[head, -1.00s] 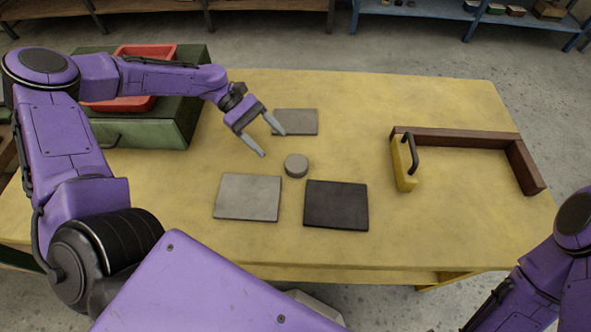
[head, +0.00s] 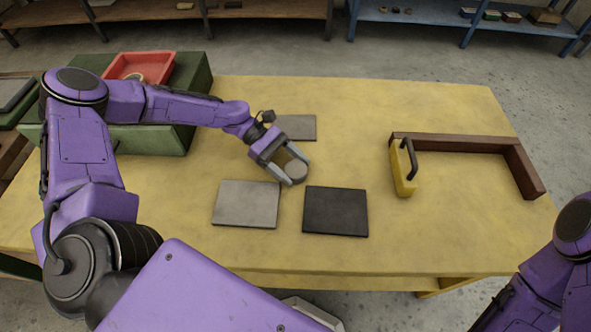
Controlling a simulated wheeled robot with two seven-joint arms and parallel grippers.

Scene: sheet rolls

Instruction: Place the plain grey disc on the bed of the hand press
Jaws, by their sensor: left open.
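The plain grey disc (head: 296,169) lies on the yellow table near its middle. My left gripper (head: 298,172) is open, with one finger on either side of the disc; I cannot tell whether they touch it. A light grey plate (head: 246,204) and a black plate (head: 336,211) lie flat in front of the disc. Another grey plate (head: 299,127) lies behind it, partly hidden by my left gripper. I cannot tell which thing is the hand press or its bed. My right arm shows at the lower right edge, its gripper out of view.
A yellow block with a black handle (head: 403,172) stands at the right against a brown L-shaped rail (head: 460,141). A green box (head: 190,90) with a red tray (head: 140,65) on top stands at the back left. The yellow table (head: 450,230) is clear at front right.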

